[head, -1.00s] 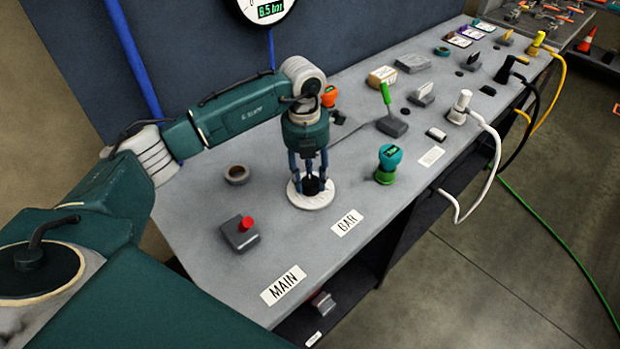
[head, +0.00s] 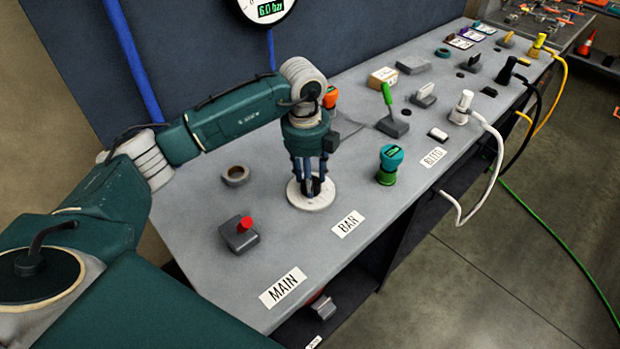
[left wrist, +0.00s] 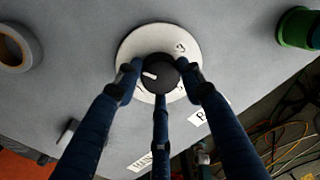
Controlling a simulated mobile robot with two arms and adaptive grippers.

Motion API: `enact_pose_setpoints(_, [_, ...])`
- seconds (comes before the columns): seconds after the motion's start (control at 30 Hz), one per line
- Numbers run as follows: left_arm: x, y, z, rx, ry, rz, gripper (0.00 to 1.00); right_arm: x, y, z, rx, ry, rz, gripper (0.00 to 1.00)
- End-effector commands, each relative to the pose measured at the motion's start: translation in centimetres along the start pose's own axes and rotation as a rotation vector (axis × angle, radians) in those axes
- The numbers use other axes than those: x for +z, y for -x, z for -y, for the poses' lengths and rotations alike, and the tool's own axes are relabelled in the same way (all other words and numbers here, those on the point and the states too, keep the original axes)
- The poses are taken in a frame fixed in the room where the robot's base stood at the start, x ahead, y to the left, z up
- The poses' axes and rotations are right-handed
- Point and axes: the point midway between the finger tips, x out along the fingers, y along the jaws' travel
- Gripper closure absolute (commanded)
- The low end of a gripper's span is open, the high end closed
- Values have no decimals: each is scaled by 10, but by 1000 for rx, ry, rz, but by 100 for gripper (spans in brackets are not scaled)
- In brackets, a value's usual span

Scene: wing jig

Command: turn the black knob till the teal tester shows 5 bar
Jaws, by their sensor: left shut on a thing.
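The black knob (left wrist: 163,68) with a white pointer mark sits on a round white dial plate (left wrist: 135,45) behind the BAR label (head: 347,223). In the left wrist view its pointer aims left. My left gripper (head: 311,185) comes down from above, with its blue fingers closed around the knob; they hide part of it in the head view. The teal tester (head: 391,153) stands upright on a green base (head: 386,178) right of the dial; its small screen is too tiny to read. The wall gauge (head: 270,10) reads 6.0 bar. My right gripper is not in view.
A grey box with a red button (head: 240,234) stands left of the dial near the MAIN label (head: 283,287). A green-handled lever (head: 391,115) and a white plug (head: 462,107) are further right.

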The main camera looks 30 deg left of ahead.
Motion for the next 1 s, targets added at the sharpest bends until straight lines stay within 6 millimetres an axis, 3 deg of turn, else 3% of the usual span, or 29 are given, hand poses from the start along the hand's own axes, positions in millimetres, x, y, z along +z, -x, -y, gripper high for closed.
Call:
enact_pose_setpoints(0.5, [-2, -2, 0, 3, 368, 20, 88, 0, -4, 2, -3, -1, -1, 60])
enact_pose_setpoints(1.0, [-3, -1, 1, 2, 456, 25, 88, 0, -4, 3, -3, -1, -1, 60])
